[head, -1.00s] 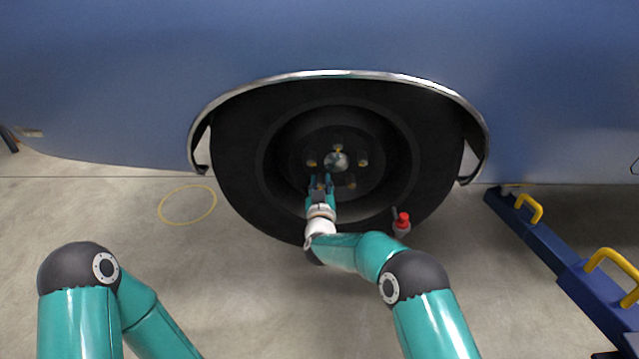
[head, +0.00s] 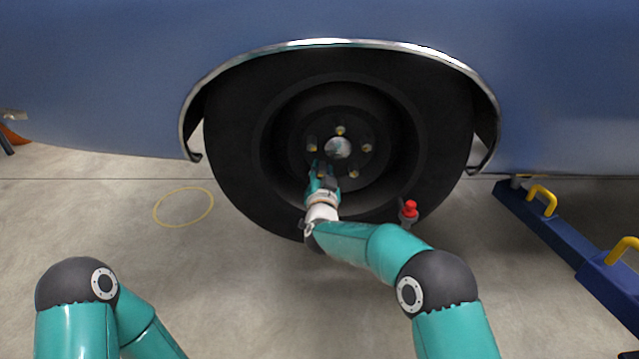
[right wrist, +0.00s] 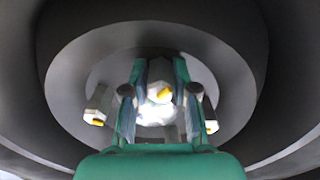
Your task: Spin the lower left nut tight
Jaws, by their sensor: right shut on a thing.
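The wheel hub (head: 338,149) sits deep inside the dark wheel (head: 240,165) under the blue car body. Several nuts ring it, among them the top nut (head: 340,131), the right nut (head: 366,148), the upper left nut (head: 312,148) and the lower right nut (head: 353,174). My right gripper (head: 322,170) is at the lower left position and mostly hides the lower left nut. In the right wrist view the fingers are closed on either side of that nut (right wrist: 160,94), whose end has a yellow patch. My left gripper is out of view.
The chrome-edged arch (head: 345,43) curves over the wheel. A red-topped object (head: 409,209) stands by the wheel's lower right. A blue frame with yellow handles (head: 567,237) lies at the right. A yellow ring (head: 184,207) marks the otherwise clear floor at left.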

